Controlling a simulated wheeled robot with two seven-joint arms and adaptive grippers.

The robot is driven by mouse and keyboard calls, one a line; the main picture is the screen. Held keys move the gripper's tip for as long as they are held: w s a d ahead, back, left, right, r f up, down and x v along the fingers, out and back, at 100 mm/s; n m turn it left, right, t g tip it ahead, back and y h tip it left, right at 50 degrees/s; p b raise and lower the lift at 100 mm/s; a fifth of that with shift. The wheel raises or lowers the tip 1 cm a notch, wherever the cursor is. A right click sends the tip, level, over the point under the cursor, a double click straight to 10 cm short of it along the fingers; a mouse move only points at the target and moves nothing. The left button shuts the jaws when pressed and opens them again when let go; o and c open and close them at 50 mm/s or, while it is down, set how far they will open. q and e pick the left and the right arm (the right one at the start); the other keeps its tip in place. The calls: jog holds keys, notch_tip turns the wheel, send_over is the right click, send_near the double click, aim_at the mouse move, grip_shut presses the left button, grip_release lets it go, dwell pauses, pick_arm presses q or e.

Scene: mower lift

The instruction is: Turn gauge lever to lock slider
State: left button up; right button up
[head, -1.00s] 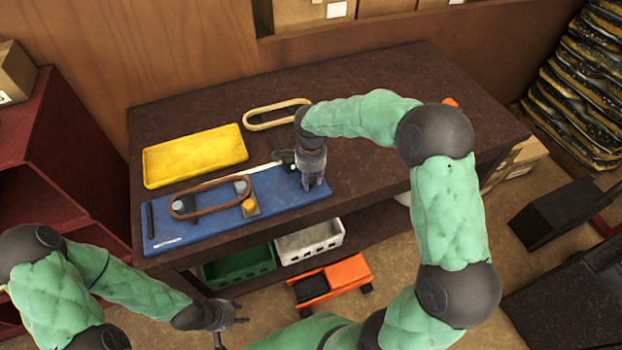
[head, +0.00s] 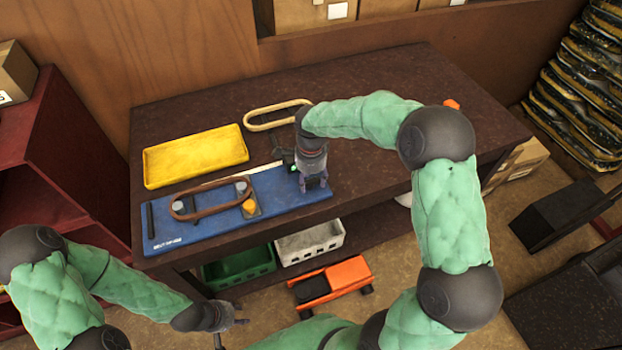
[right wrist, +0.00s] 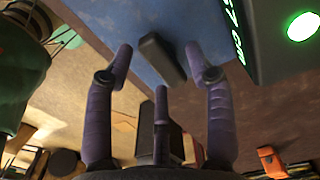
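The blue board (head: 190,235) lies along the front of the dark bench, with a brown belt loop (head: 205,212) around two grey posts and a yellow knob (head: 249,205) at the loop's right end. At its right end, a dark gauge with a green light (head: 294,168) is partly hidden by my right gripper (head: 313,184). In the right wrist view the gauge's lit display (right wrist: 302,25) is at top right. A dark bar, perhaps the lever (right wrist: 162,60), lies between the open fingers, with no contact visible. My left gripper (head: 240,314) is open and empty, low before the bench.
A yellow tray (head: 195,157) and a tan belt loop (head: 275,115) lie behind the board. Green (head: 240,268) and white (head: 310,244) crates stand on the lower shelf. An orange cart (head: 335,284) is on the floor. The bench's right side is mostly clear.

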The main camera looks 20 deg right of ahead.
aim_at(311, 182)
notch_tip(311, 182, up, 12)
dwell(0.8)
dwell(0.4)
